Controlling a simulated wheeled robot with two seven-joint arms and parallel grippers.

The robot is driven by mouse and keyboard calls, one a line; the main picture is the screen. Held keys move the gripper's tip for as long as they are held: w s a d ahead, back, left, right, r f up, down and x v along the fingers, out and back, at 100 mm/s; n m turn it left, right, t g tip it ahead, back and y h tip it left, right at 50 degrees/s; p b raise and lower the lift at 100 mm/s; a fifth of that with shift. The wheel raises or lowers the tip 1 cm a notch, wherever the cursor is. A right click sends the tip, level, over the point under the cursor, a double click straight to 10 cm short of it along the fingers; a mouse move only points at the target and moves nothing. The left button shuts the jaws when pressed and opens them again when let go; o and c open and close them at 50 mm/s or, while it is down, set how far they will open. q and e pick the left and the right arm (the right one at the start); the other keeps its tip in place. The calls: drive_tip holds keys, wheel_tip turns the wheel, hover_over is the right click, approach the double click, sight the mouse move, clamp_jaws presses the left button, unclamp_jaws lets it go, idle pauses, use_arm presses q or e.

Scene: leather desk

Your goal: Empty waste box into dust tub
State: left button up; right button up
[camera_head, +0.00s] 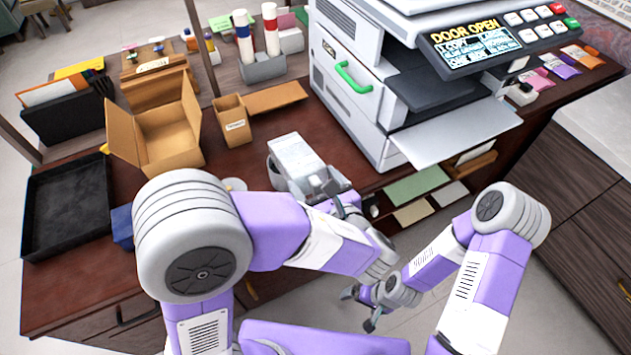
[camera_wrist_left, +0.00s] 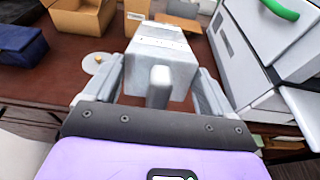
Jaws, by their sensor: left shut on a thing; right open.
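The waste box, a pale grey block (camera_head: 296,155) with a stubby grip, is held above the brown desk in front of the printer. In the left wrist view the box (camera_wrist_left: 160,52) sits between the fingers of my left gripper (camera_wrist_left: 162,85), which is shut on it. Its underside and contents are hidden. No vessel is clearly identifiable as the dust tub; a grey curved edge (camera_head: 272,174) shows beside the box, partly hidden. My right gripper (camera_head: 360,307) is open and empty, low in front of the desk.
The printer (camera_head: 345,95) with a green handle stands right of the waste box. An open cardboard box (camera_head: 170,140), a small labelled carton (camera_head: 234,122) and a black tray (camera_head: 65,205) stand to the left. A pale round disc (camera_head: 235,184) lies near my left arm.

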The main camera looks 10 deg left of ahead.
idle(0.4)
use_arm(q)
drive_tip(key=r+t+y+b, duration=0.1)
drive_tip(key=t+b, duration=0.1)
drive_tip(key=b, duration=0.1)
drive_tip(key=shift+s+d, duration=0.15)
drive_tip(key=shift+r+y, duration=0.3)
drive_tip(key=shift+s+r+t, duration=0.1)
drive_tip(key=shift+r+t, duration=0.2)
drive_tip(key=shift+f, duration=0.1)
